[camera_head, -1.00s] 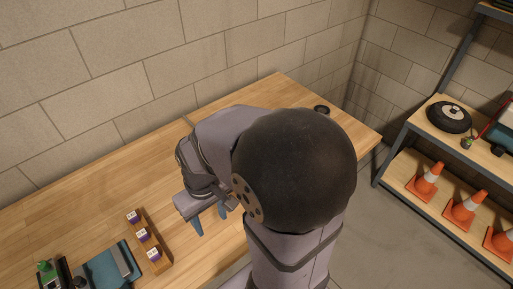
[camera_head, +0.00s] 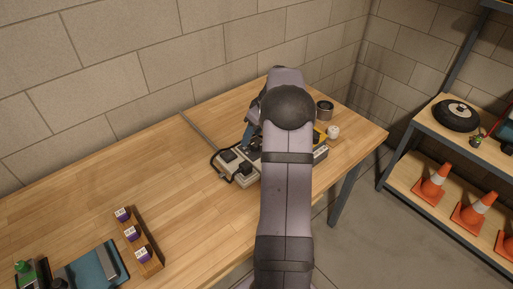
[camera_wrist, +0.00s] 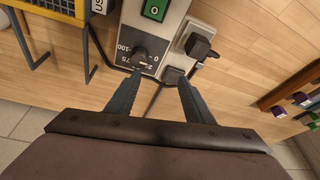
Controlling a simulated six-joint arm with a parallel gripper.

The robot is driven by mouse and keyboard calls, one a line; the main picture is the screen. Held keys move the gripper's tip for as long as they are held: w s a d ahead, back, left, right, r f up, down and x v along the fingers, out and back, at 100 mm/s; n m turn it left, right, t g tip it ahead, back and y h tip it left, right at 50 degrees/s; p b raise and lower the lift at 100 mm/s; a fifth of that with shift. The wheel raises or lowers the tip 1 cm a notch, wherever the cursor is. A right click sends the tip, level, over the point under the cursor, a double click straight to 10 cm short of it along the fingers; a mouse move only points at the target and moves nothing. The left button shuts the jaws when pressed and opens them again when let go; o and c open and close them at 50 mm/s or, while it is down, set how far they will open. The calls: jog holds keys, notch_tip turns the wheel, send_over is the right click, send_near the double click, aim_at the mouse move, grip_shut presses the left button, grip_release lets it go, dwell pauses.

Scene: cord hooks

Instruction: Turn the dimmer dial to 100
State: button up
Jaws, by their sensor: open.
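The dimmer dial (camera_wrist: 141,54) is a dark round knob on a grey control box (camera_wrist: 165,30), seen in the wrist view. Printed numbers ring it, with 100 on its left side and 0 on its right; its pointer is too small to read. My gripper (camera_wrist: 160,77) is open and empty, its two fingers reaching toward the dial's near side. The left fingertip is close to the dial and the right one lies to its right; contact cannot be told. In the head view the grey box (camera_head: 243,179) is partly behind my arm, and the dial is hidden.
A black plug (camera_wrist: 198,47) with a dark cord sits right of the dial. A yellow frame with dark legs (camera_wrist: 42,48) stands left.

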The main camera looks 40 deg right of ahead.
send_near(256, 143)
jog(key=f, duration=0.2)
jog(key=shift+w+a+f, duration=0.25)
jog(key=shift+w+f, duration=0.1)
jog(key=shift+p+x, duration=1.35)
jog(key=shift+x, duration=1.85)
jog(key=shift+w+d, duration=0.1)
jog(key=shift+w, duration=0.05)
jog(key=c, duration=1.1)
jog(key=shift+o, duration=0.2)
